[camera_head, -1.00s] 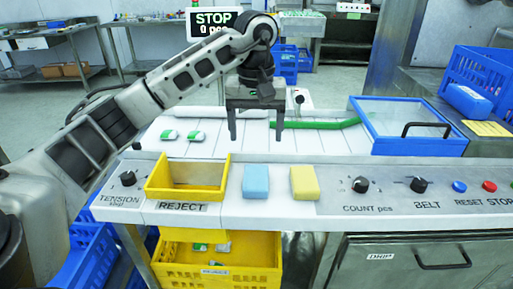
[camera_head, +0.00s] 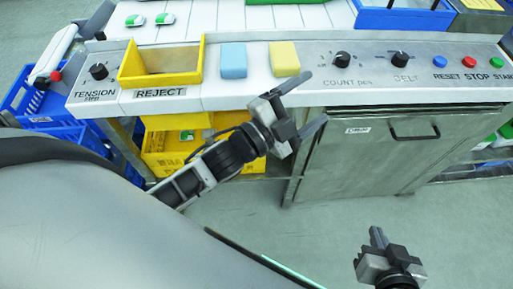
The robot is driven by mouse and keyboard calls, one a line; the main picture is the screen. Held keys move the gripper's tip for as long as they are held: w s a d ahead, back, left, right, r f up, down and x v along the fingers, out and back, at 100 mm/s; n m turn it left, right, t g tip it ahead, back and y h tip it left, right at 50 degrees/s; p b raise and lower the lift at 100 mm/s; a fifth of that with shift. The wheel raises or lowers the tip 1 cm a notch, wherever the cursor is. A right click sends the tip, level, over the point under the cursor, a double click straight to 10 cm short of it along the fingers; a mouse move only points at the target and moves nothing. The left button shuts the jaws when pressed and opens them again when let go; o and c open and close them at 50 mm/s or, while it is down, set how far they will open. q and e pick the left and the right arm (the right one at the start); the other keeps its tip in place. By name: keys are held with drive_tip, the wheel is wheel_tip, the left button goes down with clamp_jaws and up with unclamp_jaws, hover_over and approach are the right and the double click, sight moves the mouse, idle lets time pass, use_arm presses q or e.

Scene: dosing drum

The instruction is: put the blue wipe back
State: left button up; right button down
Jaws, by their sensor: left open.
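The blue wipe (camera_head: 233,60) lies flat on the light front ledge of the machine. It sits between the yellow reject tray and a yellow wipe (camera_head: 284,58), apart from both. My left gripper (camera_head: 312,100) is open and empty, in front of the ledge, to the right of and nearer than the blue wipe. Its fingers point to the right and it does not touch either wipe. My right gripper (camera_head: 376,236) is low at the bottom right, over the floor, away from the wipes; its finger gap cannot be made out.
The yellow reject tray (camera_head: 130,62) stands left of the wipes. A yellow crate (camera_head: 163,163) is below the ledge. Knobs and the blue, red and green buttons (camera_head: 470,63) line the panel at right. Two green-and-white packs (camera_head: 136,20) lie on the belt behind.

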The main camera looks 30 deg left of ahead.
use_arm(q)
drive_tip(key=s+a+f+n+g+y, duration=0.4)
drive_tip(key=s+f+n, duration=0.8)
drive_tip(key=f, duration=0.3)
drive_tip(key=n+g+y, duration=0.1)
drive_tip(key=g, duration=0.1)
drive_tip(key=shift+a+f+n+g+y, duration=0.2)
drive_tip(key=shift+n+g+y, duration=0.1)
drive_tip(key=shift+n+g, duration=0.1)
